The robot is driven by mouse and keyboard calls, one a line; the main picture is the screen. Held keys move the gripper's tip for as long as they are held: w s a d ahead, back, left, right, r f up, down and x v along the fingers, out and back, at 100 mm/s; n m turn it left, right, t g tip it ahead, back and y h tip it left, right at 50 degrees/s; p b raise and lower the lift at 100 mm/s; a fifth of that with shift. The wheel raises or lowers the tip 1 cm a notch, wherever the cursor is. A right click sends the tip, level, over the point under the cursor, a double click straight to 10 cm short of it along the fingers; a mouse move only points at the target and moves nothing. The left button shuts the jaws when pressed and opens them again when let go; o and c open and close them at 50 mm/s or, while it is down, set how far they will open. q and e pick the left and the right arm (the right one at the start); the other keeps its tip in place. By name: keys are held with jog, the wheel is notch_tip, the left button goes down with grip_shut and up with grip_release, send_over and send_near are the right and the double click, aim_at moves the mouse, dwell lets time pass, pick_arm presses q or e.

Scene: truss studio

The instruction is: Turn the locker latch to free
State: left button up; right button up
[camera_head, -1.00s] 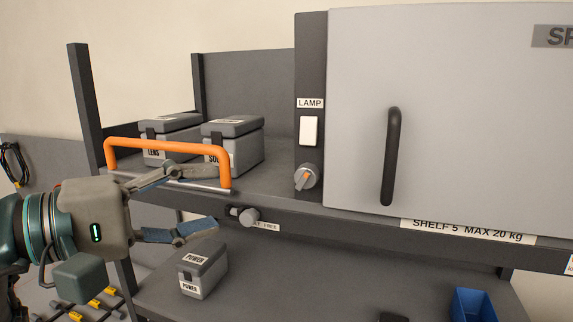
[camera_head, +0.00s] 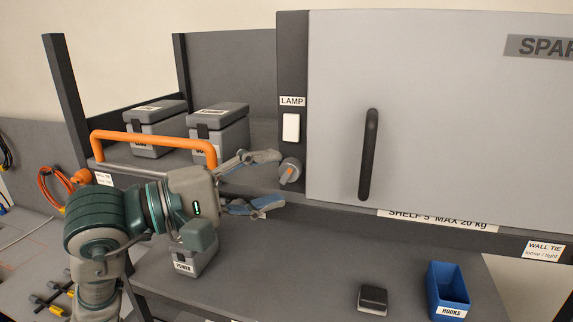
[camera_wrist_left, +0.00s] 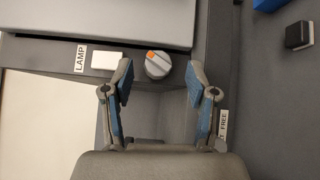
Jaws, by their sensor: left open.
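The latch knob (camera_head: 290,172), grey with an orange mark, sits on the dark post left of the grey locker door (camera_head: 450,110). In the left wrist view the knob (camera_wrist_left: 158,66) lies just beyond and between the fingertips. My left gripper (camera_head: 275,180) is open and empty, with its fingers pointing right at the knob. Its blue-padded fingers (camera_wrist_left: 160,76) are spread on both sides of the knob, and I see no clear contact. A label reading "FREE" (camera_wrist_left: 223,124) shows partly behind one finger in the wrist view. My right gripper is not in view.
A white switch (camera_head: 291,127) under the LAMP label is above the knob. The locker's black handle (camera_head: 369,155) stands to the right. An orange bar handle (camera_head: 155,137) and grey boxes (camera_head: 218,130) are at left. A blue bin (camera_head: 449,285) stands below right.

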pick_arm(q)
jog(key=shift+w+d+r, duration=0.1)
jog(key=shift+w+d, duration=0.25)
jog(key=shift+w+p, duration=0.3)
jog(key=shift+w+a, duration=0.1)
jog(key=shift+d, duration=0.45)
jog(key=c, duration=0.5)
jog(key=shift+d, duration=0.15)
grip_shut()
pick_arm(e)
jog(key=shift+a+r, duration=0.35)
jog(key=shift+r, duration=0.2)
pick_arm(q)
jog(key=shift+f, duration=0.2)
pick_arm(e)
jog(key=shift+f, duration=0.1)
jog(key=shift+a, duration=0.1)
